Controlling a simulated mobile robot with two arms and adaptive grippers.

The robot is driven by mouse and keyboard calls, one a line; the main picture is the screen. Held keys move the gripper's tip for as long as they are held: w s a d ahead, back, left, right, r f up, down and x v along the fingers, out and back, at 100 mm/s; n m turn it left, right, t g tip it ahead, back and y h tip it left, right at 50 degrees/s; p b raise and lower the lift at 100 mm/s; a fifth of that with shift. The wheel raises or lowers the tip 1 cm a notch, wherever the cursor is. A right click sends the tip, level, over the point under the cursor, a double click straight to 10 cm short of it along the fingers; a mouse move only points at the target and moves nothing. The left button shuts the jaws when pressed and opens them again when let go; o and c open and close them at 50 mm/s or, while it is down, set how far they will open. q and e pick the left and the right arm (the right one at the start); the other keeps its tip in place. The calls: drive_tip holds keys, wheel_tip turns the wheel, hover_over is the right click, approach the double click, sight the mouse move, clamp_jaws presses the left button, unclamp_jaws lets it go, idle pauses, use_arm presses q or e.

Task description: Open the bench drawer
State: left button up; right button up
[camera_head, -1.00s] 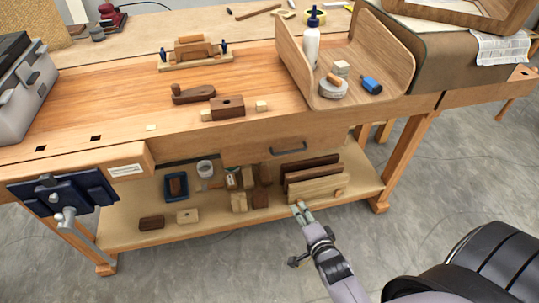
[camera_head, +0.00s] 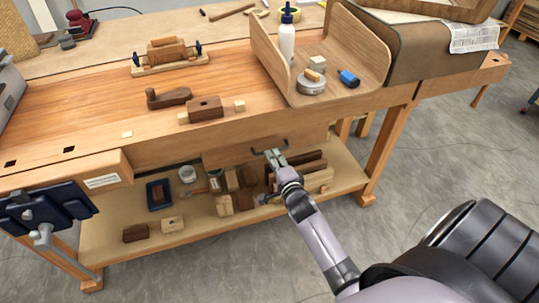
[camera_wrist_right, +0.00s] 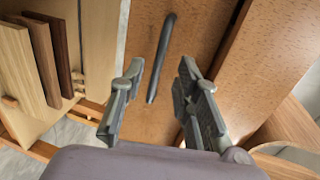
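The bench drawer (camera_head: 228,156) is a plain wooden front under the bench top, with a dark bar handle (camera_head: 262,148). In the head view my right gripper (camera_head: 275,155) is at the handle and covers part of it. In the right wrist view the handle (camera_wrist_right: 161,58) lies beyond and between the two fingers of my right gripper (camera_wrist_right: 158,95), nearer the left finger. The fingers are spread apart with nothing held. I cannot tell whether a finger touches the handle. The drawer front looks about flush with the bench. My left gripper is not in view.
The lower shelf (camera_head: 110,225) holds wood blocks, a blue tray (camera_head: 159,194) and upright boards (camera_head: 318,180) below the drawer. A blue vise (camera_head: 45,205) sits at the front left. A curved wooden shell (camera_head: 375,60) stands on the bench top. Grey floor in front is open.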

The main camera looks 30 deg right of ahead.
drive_tip(key=shift+x, duration=2.15)
drive_tip(key=shift+c, duration=0.2)
clamp_jaws()
